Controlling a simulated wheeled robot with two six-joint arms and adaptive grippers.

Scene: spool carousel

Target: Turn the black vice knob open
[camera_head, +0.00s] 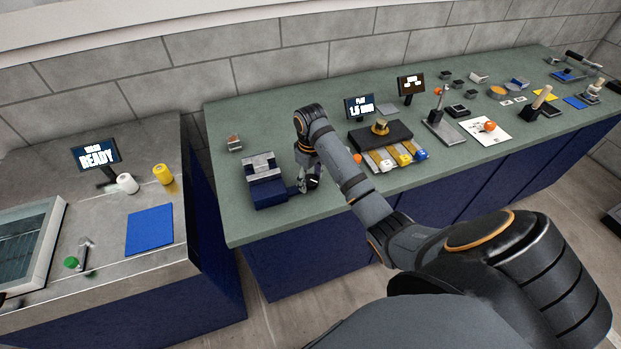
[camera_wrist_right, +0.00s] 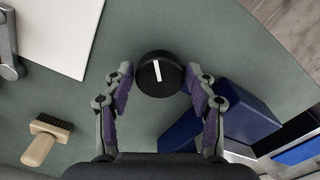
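The vice (camera_head: 265,192) is a dark blue block with silver jaws near the left end of the green bench. Part of its blue body (camera_wrist_right: 245,112) shows at the right in the right wrist view. The black knob (camera_wrist_right: 160,73) is round with a white line, which stands nearly upright in that view, tilted slightly. My right gripper (camera_wrist_right: 159,72) has its fingers on either side of the knob. A narrow gap shows at the left finger; contact at the right finger is unclear. In the head view the right gripper (camera_head: 309,184) is just right of the vice.
A wooden-handled brush (camera_wrist_right: 47,138) and a pale flat board (camera_wrist_right: 62,38) lie on the bench. Right of my forearm stand a black stand (camera_head: 380,135), small screens (camera_head: 359,106) and several small parts. A grey side table (camera_head: 100,235) stands at the left.

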